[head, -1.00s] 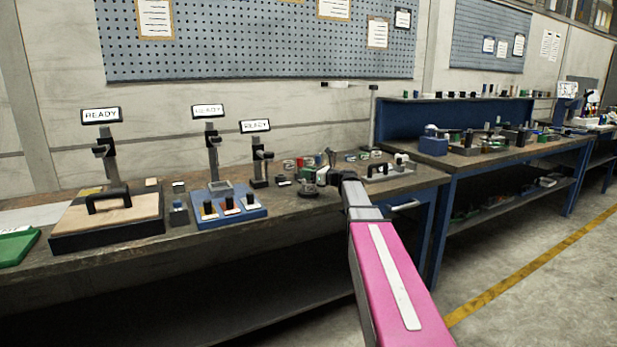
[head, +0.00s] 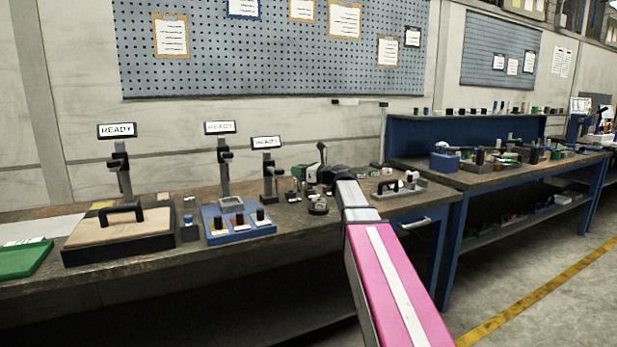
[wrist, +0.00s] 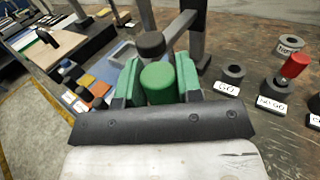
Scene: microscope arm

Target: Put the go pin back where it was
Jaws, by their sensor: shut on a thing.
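My gripper (wrist: 157,85) is shut on the green go pin (wrist: 158,82), which stands between the green finger pads in the wrist view. In the head view my gripper (head: 312,174) is above the near bench, and the pin cannot be made out. Right of the gripper in the wrist view, a dark round holder (wrist: 233,75) stands behind a white label reading GO (wrist: 228,89); its top looks empty. The held pin is apart from it. The pin's lower end is hidden.
A red pin (wrist: 296,65) stands in a holder behind the NO GO label (wrist: 272,105). A ring marked with text (wrist: 290,45) lies behind. A dark stand (head: 268,175) with a READY sign is left of my gripper. A blue tray (head: 262,233) holds several dark-topped pieces.

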